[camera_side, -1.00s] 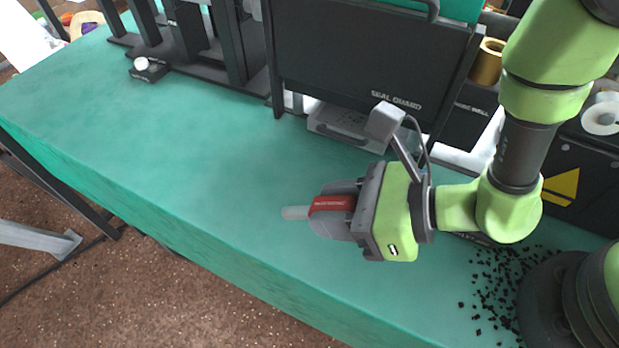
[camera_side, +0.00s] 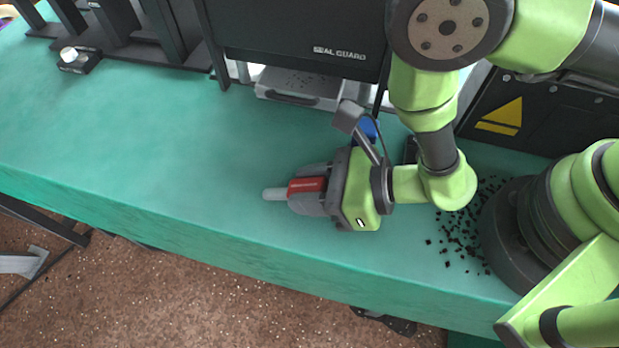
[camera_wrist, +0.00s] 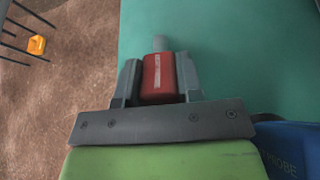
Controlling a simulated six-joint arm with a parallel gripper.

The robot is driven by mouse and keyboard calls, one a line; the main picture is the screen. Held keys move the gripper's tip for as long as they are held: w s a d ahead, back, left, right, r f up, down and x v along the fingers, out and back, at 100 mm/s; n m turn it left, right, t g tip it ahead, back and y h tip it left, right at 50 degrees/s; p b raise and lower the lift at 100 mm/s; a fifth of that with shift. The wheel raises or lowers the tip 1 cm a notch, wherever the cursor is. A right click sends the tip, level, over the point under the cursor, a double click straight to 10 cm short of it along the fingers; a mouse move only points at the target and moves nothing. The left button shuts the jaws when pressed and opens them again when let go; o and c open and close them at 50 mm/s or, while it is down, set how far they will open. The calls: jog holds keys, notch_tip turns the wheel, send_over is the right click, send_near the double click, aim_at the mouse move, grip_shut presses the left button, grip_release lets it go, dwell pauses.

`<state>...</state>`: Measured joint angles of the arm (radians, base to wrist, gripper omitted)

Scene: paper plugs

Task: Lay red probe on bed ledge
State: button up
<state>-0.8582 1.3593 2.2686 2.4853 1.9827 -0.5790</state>
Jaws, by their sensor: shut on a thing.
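The red probe (camera_side: 307,184), a red body with a pale grey tip, lies sideways in my gripper (camera_side: 303,193) in the side view, its tip pointing left. In the wrist view the red probe (camera_wrist: 159,77) sits between both fingers of my gripper (camera_wrist: 159,82), which are closed on its sides. It is over the green table near the front edge; its exact height cannot be told. A grey ledge-like tray (camera_side: 300,88) juts out below the black "SEAL GUARD" panel; I cannot tell whether this is the bed ledge.
The black SEAL GUARD panel (camera_side: 290,35) stands at the back. A blue object (camera_wrist: 295,145) marked "PROBE" is beside my gripper. Black granules (camera_side: 455,235) lie by my base. A small block with a white knob (camera_side: 70,56) is far left. The green table's (camera_side: 150,140) left part is clear.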

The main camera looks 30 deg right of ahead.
jog(key=o, duration=1.1)
notch_tip(320, 180, up, 10)
jog(key=shift+r, duration=0.1)
dwell(0.5)
